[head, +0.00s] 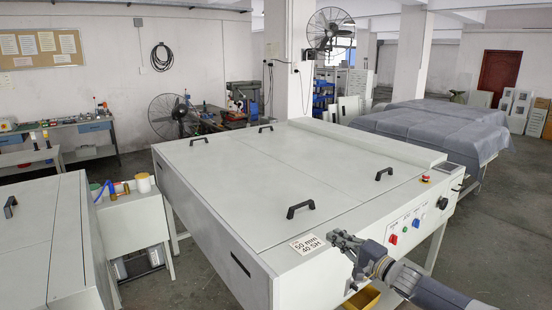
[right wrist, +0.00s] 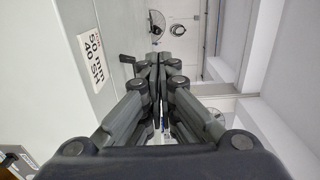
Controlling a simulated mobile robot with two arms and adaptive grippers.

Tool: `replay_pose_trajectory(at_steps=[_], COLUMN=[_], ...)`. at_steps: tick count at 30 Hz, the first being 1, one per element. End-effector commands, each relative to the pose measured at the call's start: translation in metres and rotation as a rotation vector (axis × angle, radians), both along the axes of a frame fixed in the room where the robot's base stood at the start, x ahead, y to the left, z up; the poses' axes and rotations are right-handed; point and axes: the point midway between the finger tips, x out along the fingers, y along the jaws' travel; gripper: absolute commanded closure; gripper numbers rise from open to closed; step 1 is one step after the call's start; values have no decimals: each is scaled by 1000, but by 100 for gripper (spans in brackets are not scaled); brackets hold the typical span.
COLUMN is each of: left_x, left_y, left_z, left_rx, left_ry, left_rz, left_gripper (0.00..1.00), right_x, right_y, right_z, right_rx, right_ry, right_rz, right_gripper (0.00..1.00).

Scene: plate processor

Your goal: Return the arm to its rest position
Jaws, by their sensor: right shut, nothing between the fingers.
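My right arm comes in from the lower right of the head view. Its gripper (head: 346,243) is by the front corner of the plate processor (head: 268,170), close to the "60 mm 40 SH" label (head: 307,243). I cannot tell whether it touches the machine. In the right wrist view the fingers (right wrist: 153,70) are together with nothing between them, and the label (right wrist: 92,57) shows at the left. The processor's lid is shut, with several black handles on top. My left gripper does not show in either view.
The processor's front panel has knobs, switches and a red emergency button (head: 426,179). A yellow bin (head: 362,298) sits below the panel, under my right arm. A second grey machine (head: 45,235) and a side table with cups (head: 135,212) stand at the left. Floor shows at the right.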

Motion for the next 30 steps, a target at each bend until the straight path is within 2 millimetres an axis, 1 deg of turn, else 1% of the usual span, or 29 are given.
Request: replay_pose_trajectory(at_steps=[1, 3, 8, 11, 14, 17, 18, 20, 21, 23, 24, 26, 27, 29, 30], left_x=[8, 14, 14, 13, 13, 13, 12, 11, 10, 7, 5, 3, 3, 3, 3], left_y=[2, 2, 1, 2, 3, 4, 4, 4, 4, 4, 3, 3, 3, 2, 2], left_z=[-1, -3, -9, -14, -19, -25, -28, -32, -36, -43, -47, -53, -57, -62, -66], left_rx=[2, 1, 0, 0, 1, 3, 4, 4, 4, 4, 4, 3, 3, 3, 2], left_ry=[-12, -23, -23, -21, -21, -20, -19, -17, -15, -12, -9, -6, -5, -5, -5], left_rz=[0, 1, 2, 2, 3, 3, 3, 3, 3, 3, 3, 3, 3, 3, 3], left_gripper=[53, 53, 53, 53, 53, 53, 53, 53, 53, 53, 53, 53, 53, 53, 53], right_x=[-1, -4, -10, -15, -23, -34, -40, -50, -60, -77, -91, -113, -128, -154, -172], right_y=[1, 3, 6, 8, 9, 10, 10, 10, 9, 9, 7, 4, 2, -2, -4], right_z=[-4, -22, -58, -85, -117, -156, -174, -203, -227, -267, -295, -335, -361, -399, -424], right_rx=[-3, -32, -103, -157, -220, -295, -330, -389, -435, -512, -570, -657, -715, -799, -854], right_ry=[1, -1, -11, -15, -17, -16, -14, -7, -1, 12, 24, 44, 59, 83, 100], right_rz=[-1, -10, -31, -45, -61, -74, -80, -88, -93, -97, -97, -93, -87, -70, -56], right_gripper=[100, 100, 100, 100, 100, 100, 100, 100, 100, 100, 100, 100, 100, 100, 100])
